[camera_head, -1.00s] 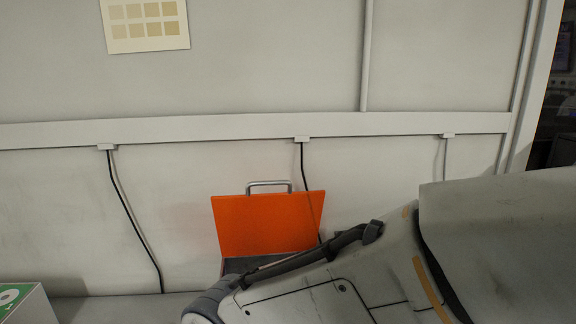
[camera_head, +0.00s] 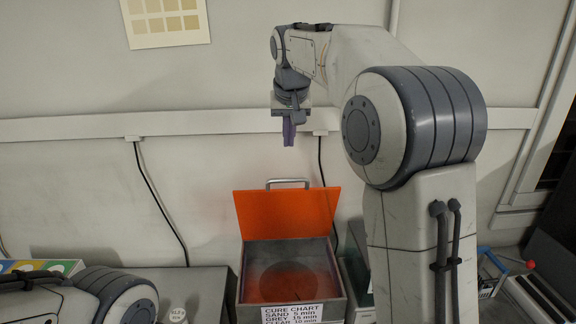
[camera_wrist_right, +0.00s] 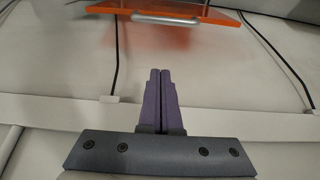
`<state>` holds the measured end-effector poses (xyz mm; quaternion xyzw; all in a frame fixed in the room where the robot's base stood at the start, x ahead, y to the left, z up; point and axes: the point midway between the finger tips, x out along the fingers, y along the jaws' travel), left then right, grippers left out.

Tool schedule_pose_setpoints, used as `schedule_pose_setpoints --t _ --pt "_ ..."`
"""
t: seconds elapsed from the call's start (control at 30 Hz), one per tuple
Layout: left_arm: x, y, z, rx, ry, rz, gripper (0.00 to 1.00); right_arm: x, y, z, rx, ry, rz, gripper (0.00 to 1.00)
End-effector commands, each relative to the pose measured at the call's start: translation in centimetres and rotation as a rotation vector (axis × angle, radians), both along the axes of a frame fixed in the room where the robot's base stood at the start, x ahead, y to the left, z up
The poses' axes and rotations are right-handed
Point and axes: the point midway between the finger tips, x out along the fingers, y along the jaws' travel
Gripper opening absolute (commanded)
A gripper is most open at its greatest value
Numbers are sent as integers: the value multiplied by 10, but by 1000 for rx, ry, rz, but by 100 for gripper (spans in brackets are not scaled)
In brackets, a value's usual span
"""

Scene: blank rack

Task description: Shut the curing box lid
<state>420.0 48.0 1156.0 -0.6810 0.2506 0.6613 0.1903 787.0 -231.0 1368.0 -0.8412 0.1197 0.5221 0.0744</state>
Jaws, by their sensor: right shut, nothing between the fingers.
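The curing box (camera_head: 337,283) is a grey open-topped box with a "CURE CHART" label on its front. Its orange lid (camera_head: 287,212) stands up at the back, open, with a metal handle (camera_head: 288,182) on its top edge. My right gripper (camera_head: 289,143) is shut and empty, pointing down above the lid and handle, apart from them. In the right wrist view, the shut purple fingers (camera_wrist_right: 160,75) point toward the handle (camera_wrist_right: 166,18) and lid (camera_wrist_right: 205,10), with a gap between. My left arm shows at the lower left; its gripper is out of view.
A colourful box (camera_head: 40,266) stands at the far left. The wall has a rail (camera_head: 70,128) and hanging black cables. A blue-framed item (camera_head: 490,285) is at lower right.

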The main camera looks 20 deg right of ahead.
Motion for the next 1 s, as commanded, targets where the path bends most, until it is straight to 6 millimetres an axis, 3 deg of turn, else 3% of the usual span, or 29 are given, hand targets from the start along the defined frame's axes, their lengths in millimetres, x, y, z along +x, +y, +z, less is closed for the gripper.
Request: schedule_pose_setpoints --t 0.4,0.7,1.0 --pt "0 0 18 0 0 1 50 35 -11 -78 0 8 1 0" --pt "0 0 26 0 0 1 50 5 -1 -82 0 1 3 0" --pt "0 0 27 0 0 1 50 -2 1 -84 0 1 2 0"
